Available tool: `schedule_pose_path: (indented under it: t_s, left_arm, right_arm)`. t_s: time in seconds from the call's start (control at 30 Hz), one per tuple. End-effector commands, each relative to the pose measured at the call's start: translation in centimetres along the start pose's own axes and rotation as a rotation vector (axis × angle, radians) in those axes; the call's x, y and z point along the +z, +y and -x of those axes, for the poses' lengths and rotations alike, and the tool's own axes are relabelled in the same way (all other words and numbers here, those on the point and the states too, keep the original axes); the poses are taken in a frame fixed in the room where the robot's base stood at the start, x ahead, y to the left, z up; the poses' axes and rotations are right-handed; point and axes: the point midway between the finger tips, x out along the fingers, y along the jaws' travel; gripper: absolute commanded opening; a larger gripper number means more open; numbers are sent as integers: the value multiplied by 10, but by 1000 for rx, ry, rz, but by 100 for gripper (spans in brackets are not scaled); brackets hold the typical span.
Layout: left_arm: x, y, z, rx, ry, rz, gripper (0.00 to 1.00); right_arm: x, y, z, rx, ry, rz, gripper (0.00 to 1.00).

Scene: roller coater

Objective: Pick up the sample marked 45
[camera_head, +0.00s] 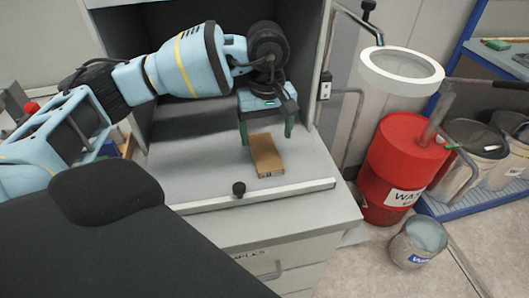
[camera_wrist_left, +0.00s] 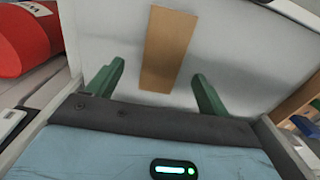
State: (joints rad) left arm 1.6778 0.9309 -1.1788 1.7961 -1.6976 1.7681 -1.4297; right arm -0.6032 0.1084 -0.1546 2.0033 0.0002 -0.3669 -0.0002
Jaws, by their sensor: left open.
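The sample is a flat brown block (camera_head: 266,154) lying on the grey surface of the cabinet (camera_head: 190,170). A small marking shows on its front end, too small to read. My left gripper (camera_head: 267,138) is above and just behind the block, its green fingers open and pointing down, one on either side of its far end. In the left wrist view the brown block (camera_wrist_left: 167,48) lies between and beyond the two open fingers (camera_wrist_left: 155,85), apart from both. My right gripper is not in view.
Cabinet walls stand at the back and sides. To the right are a red drum (camera_head: 400,160), a white ring (camera_head: 401,70), a bucket (camera_head: 418,243) and blue shelving (camera_head: 480,205).

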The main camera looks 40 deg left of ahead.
Motion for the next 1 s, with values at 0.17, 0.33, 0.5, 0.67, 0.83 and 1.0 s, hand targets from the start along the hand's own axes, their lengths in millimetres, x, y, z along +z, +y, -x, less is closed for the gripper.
schedule_pose_path:
  t_s: [0.17, 0.33, 0.5, 0.67, 0.83, 1.0]
  left_arm:
    - [2, -6, -23, -2, 1, 1, 80]
    - [2, -5, -42, 0, -1, 1, 80]
    - [2, -4, -46, 0, 0, 0, 80]
    - [2, -4, -46, 0, 0, 0, 75]
    - [2, -4, -46, 0, 0, 0, 52]
    - [2, -4, -46, 0, 0, 0, 30]
  right_arm:
    - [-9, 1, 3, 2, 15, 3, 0]
    - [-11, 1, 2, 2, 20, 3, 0]
    - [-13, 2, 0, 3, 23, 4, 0]
    - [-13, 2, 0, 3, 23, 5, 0]
    - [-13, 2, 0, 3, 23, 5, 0]
    - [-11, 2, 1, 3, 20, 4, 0]
